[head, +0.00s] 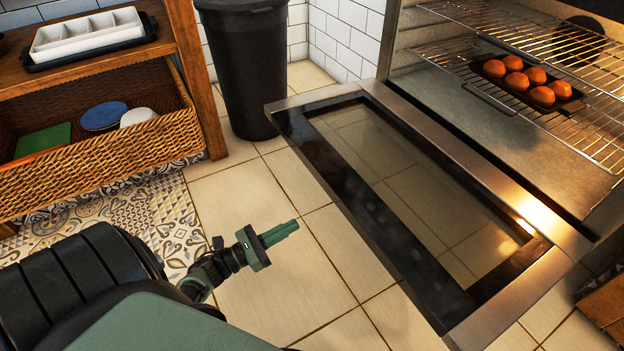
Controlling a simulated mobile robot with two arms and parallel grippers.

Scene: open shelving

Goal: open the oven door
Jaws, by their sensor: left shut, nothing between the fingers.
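The oven (475,120) stands at the right with its inside showing. Its door (400,195) is folded down and lies about level, with a steel frame, a dark border and a glass pane. The door handle is not visible from here. My left gripper (291,228) is shut and empty. It is over the floor tiles to the left of the door, apart from it. My right gripper is not in view.
Wire racks (530,40) in the oven hold a dark tray (492,72) of several round orange-brown items. A dark bin (245,65) stands behind the door. Wooden shelving with a wicker basket (100,160) is at the left. Tiled floor between is clear.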

